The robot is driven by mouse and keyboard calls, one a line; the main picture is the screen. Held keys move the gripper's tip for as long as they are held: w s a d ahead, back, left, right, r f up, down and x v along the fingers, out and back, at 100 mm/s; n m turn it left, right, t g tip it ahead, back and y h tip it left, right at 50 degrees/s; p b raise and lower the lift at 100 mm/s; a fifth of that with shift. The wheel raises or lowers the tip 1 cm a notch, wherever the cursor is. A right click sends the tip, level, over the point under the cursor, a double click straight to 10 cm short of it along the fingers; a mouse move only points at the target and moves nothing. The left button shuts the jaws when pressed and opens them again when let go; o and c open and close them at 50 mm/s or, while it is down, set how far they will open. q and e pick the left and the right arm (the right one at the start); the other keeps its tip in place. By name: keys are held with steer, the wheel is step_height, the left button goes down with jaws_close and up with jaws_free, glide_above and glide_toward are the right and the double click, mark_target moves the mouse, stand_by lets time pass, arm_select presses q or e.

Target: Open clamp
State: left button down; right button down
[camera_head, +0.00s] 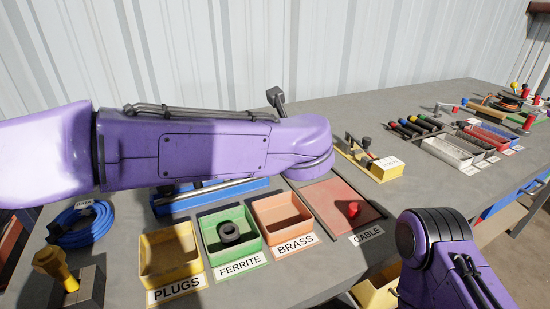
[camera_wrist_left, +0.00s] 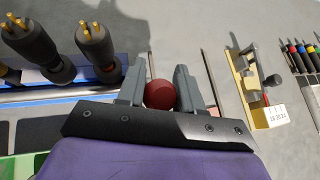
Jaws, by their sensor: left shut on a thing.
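My left gripper (camera_wrist_left: 160,85) shows in the left wrist view with its two grey fingers on either side of a round red knob (camera_wrist_left: 159,94). It is shut on this knob. What the knob is fixed to is hidden below the fingers, so I cannot tell the clamp's position from it. In the head view my left forearm and wrist cross the table and hide the gripper and the knob. A dark bar with a block-like end (camera_head: 276,97) sticks up behind my left wrist. My right gripper is out of view.
A blue rack (camera_wrist_left: 95,66) with dark gold-pinned plugs stands left of the gripper. A yellow fixture (camera_head: 383,168) stands to the right. Yellow, green and orange bins (camera_head: 168,256) and a red cable mat (camera_head: 335,195) lie in front. A blue cable coil (camera_head: 80,226) lies far left.

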arm_select(q)
steer(key=shift+s+d, duration=0.1)
steer(key=shift+s, duration=0.05)
stand_by(0.3)
steer(key=c, duration=0.8)
jaws_free()
steer(key=shift+o, duration=0.2)
steer(key=v, duration=1)
steer(key=shift+s+b, duration=0.3)
steer(key=shift+b, duration=0.1)
